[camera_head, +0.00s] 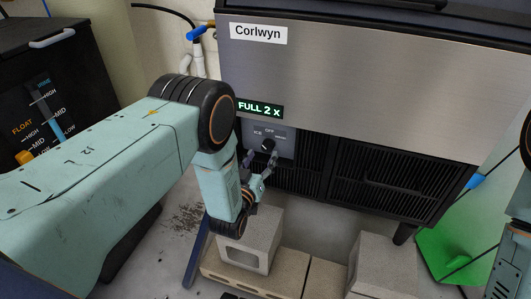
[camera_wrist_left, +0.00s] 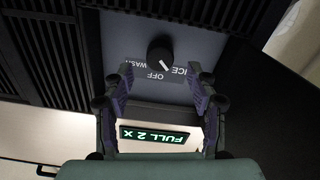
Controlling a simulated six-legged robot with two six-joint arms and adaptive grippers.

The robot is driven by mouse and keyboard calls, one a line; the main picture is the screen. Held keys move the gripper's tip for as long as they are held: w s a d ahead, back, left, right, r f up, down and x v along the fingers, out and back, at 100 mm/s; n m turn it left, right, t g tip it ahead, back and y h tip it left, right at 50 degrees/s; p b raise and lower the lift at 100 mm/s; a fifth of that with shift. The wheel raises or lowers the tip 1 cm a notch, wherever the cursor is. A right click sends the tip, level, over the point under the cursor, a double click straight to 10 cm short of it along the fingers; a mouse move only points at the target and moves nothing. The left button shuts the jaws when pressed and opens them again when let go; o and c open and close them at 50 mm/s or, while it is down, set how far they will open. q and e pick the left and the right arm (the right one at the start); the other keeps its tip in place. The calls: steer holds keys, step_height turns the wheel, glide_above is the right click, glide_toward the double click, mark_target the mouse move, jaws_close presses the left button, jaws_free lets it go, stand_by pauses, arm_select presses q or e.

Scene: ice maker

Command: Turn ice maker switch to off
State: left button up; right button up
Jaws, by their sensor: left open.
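The ice maker (camera_head: 350,75) has a brushed metal front marked Corlwyn. Its switch is a round black knob (camera_head: 268,146) on a small grey panel below the lit FULL 2 x display (camera_head: 260,109). In the upside-down left wrist view, the knob (camera_wrist_left: 160,54) has a white pointer line slanting toward the ICE side of the OFF label. My left gripper (camera_head: 261,164) is open and empty, just below and in front of the knob. In the wrist view, its fingers (camera_wrist_left: 160,80) frame the label area, with the knob beyond the tips, apparently untouched.
Black vent grilles (camera_head: 395,185) flank the switch panel. Concrete blocks (camera_head: 250,240) stand on the floor below. A dark dispenser (camera_head: 40,90) with slider levers is at the left, and a green object (camera_head: 450,258) is at the lower right. Part of my right arm shows at the right edge.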

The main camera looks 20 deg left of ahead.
mark_target(267, 149)
arm_select(q)
steer(key=shift+w+b, duration=0.75)
steer(key=shift+w, duration=1.35)
steer(key=shift+c, duration=0.2)
steer(key=c, duration=1.1)
steer(key=m+p, duration=0.1)
steer(key=m, duration=0.2)
steer(key=shift+d+m, duration=0.1)
steer(key=shift+m, duration=0.3)
steer(key=m, duration=0.4)
steer(key=shift+f+m+p, duration=0.1)
steer(key=shift+m+p, duration=0.2)
steer(key=shift+m, duration=0.1)
